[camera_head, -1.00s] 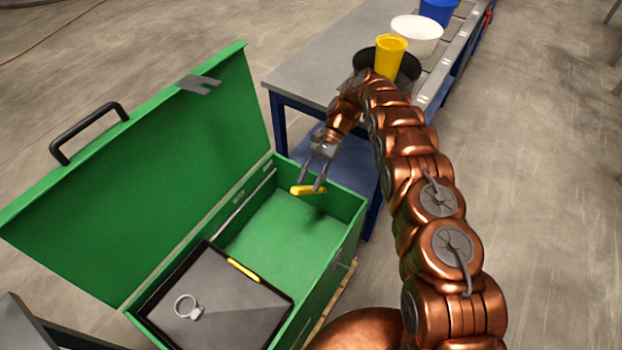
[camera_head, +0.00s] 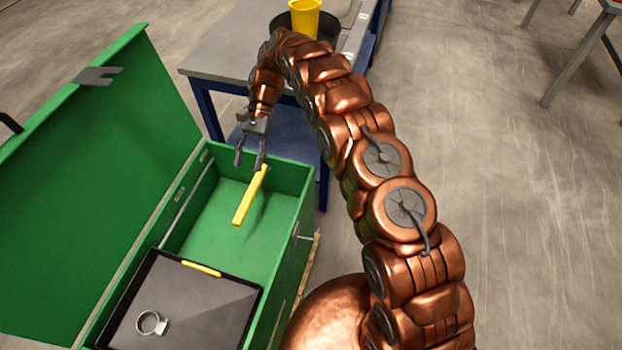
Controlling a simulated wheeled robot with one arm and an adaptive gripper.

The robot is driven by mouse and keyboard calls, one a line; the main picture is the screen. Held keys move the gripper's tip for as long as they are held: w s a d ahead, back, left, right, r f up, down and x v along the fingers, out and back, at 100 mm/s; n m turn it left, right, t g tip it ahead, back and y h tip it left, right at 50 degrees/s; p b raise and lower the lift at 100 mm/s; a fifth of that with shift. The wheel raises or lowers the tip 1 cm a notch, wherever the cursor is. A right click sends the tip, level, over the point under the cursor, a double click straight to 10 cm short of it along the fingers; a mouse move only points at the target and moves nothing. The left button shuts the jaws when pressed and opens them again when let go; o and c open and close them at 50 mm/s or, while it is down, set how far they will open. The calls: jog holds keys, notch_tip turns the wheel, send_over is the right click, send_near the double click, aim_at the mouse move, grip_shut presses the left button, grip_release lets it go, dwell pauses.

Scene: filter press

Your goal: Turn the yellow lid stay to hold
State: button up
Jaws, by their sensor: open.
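The yellow lid stay (camera_head: 248,200) is a slim bar over the open green box (camera_head: 285,225). It slants from near my gripper's right finger down to the left. My gripper (camera_head: 249,166) is open above the far end of the box. Its right finger is at or just beside the bar's upper end; I cannot tell if they touch. The left finger is clear of the bar. The green lid (camera_head: 100,170) stands open, leaning back to the left, with a grey notched plate (camera_head: 98,76) on its top edge.
A dark tray (camera_head: 225,310) with a yellow strip (camera_head: 201,268) and a ring-shaped metal item (camera_head: 151,323) sits in the box's near end. A grey-topped bench (camera_head: 225,55) with a yellow cup (camera_head: 305,18) stands behind.

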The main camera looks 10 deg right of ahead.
jog(key=shift+s+a+f+t+b, duration=0.2)
jog(key=shift+s+f+t+b, duration=0.25)
jog(key=shift+b, duration=2.2)
jog(key=b, duration=0.3)
jog(key=shift+s+a+f+t+h, duration=0.1)
jog(key=shift+s+f+t+h, duration=0.15)
jog(key=shift+f+h, duration=0.05)
